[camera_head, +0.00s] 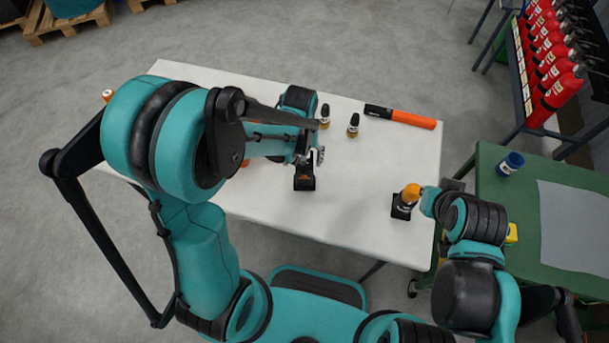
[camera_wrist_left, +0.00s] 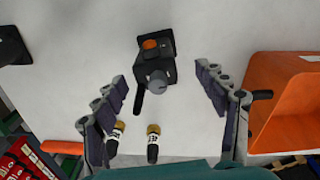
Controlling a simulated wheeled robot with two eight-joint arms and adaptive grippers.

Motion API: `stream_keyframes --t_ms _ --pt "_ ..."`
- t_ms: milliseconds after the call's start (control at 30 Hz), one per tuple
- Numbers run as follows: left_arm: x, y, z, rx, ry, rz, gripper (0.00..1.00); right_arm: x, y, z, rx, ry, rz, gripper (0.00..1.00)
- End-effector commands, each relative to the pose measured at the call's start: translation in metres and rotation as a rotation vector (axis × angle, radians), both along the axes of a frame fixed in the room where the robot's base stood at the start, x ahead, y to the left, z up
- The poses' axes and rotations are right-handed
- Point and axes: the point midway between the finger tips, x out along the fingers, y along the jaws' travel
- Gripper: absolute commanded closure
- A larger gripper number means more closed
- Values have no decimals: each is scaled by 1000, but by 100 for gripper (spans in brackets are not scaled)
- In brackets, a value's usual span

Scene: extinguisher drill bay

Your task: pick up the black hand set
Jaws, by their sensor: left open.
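In the left wrist view the hand set (camera_wrist_left: 155,62) shows a dark body, an orange patch, a grey knob and a short black antenna. My left gripper (camera_head: 314,156) is open over it. In the left wrist view the fingers of the left gripper (camera_wrist_left: 163,84) stand on either side of the knob end, with clear gaps and no contact visible. My right arm ends at the table's right edge; its fingers are not clear.
An orange bin (camera_wrist_left: 290,100) stands close to one finger. Mid-right table is clear.

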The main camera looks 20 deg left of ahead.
Motion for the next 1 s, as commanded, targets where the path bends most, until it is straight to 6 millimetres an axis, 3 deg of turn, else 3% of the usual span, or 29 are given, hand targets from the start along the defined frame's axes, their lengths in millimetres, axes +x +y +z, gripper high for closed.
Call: stream_keyframes --t_ms 533,800,1000 --pt "3 -4 -53 2 31 13 28 0 0 -17 0 0 0 100" --pt "6 -6 -91 2 31 13 28 0 0 -35 0 0 0 100" --pt "5 -6 -91 2 31 13 28 0 0 -33 0 0 0 100"
